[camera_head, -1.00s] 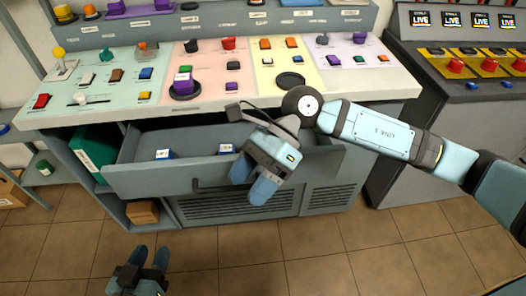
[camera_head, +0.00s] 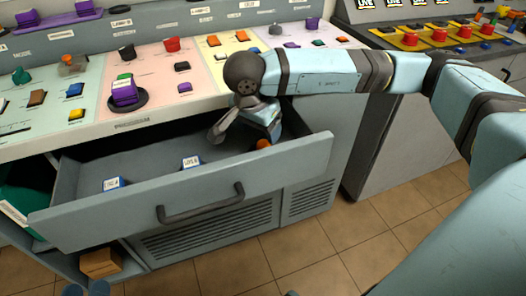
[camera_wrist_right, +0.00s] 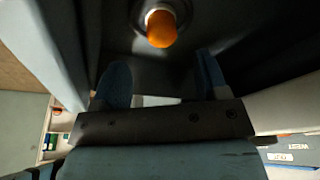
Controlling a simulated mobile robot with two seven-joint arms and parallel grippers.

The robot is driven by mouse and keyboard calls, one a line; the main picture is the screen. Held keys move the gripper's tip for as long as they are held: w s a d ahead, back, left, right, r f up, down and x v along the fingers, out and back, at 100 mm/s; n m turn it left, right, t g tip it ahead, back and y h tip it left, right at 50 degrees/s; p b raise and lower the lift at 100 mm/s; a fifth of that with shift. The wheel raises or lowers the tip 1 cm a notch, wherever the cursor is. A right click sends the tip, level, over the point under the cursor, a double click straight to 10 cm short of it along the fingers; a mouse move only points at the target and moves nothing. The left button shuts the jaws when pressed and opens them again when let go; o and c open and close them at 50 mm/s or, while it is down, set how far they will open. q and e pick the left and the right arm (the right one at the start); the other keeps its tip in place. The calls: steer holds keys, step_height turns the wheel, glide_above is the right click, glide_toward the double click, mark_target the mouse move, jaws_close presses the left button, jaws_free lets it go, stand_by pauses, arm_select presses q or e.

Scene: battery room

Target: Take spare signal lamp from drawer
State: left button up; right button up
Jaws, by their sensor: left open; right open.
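The drawer (camera_head: 200,196) under the console is pulled open. An orange-tipped lamp (camera_head: 263,143) sits at its right end, partly hidden by my right gripper (camera_head: 266,130). In the right wrist view the lamp (camera_wrist_right: 162,28) has a rounded orange cap on a pale round base. It lies just beyond the fingertips of my right gripper (camera_wrist_right: 162,66), in line with the gap between them. The fingers are open and do not hold it.
The console top (camera_head: 150,110) overhangs the drawer's back. A bar handle (camera_head: 201,206) crosses its front. An orange-brown box (camera_head: 100,262) sits on the shelf below.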

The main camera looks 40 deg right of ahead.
mark_target(264, 143)
steer(key=shift+x, duration=0.9)
steer(key=b+x, duration=0.2)
steer(key=x, duration=0.2)
steer(key=shift+w+f, duration=0.15)
steer(key=shift+f, duration=0.2)
steer(key=shift+d+f, duration=0.15)
steer(key=shift+f, duration=0.1)
arm_select(q)
steer(key=shift+s+d+r+t+h, duration=0.1)
steer(key=shift+d+r+t+h, duration=0.3)
steer(key=shift+r+h, duration=0.3)
arm_select(e)
steer(key=c, duration=1)
